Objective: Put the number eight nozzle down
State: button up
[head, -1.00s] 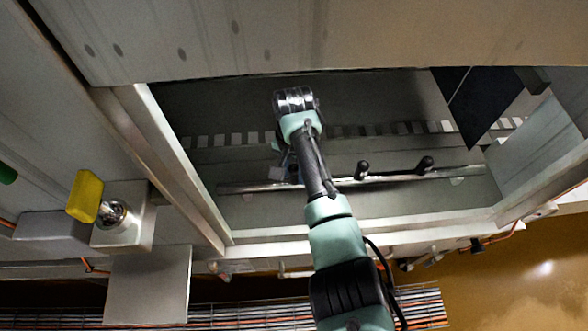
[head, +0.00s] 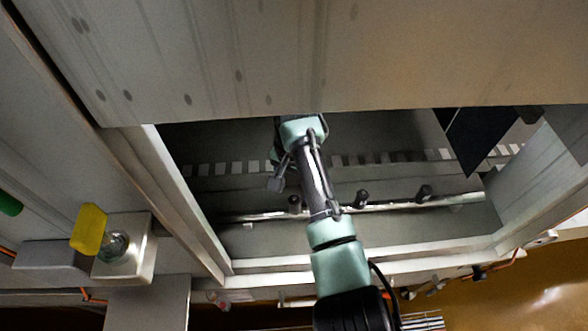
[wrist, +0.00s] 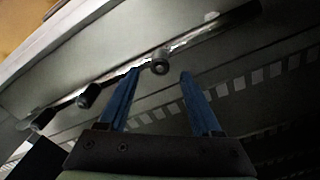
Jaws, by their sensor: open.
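My gripper (wrist: 160,72) shows in the wrist view with its two blue fingers spread apart. A dark round-ended nozzle (wrist: 160,62) on a metal bar lies in the gap between the fingertips in that picture. I see no finger touching it, and its depth relative to the tips is unclear. Two more dark nozzles, a middle one (wrist: 88,96) and an end one (wrist: 42,120), sit along the bar to the left. No number is readable, so I cannot tell which is number eight. In the head view my gripper's fingers cannot be made out.
The bar (head: 390,206) runs across the recess in the head view, with dark nozzles (head: 424,193) standing on it. A broad metal panel (head: 300,60) overhangs the recess. A metal frame post (head: 185,205) bounds it on the left. A yellow knob (head: 88,229) sits outside, further left.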

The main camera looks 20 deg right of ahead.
aim_at(294, 199)
notch_tip(294, 199, up, 6)
jog(key=shift+r, duration=0.25)
dwell(0.9)
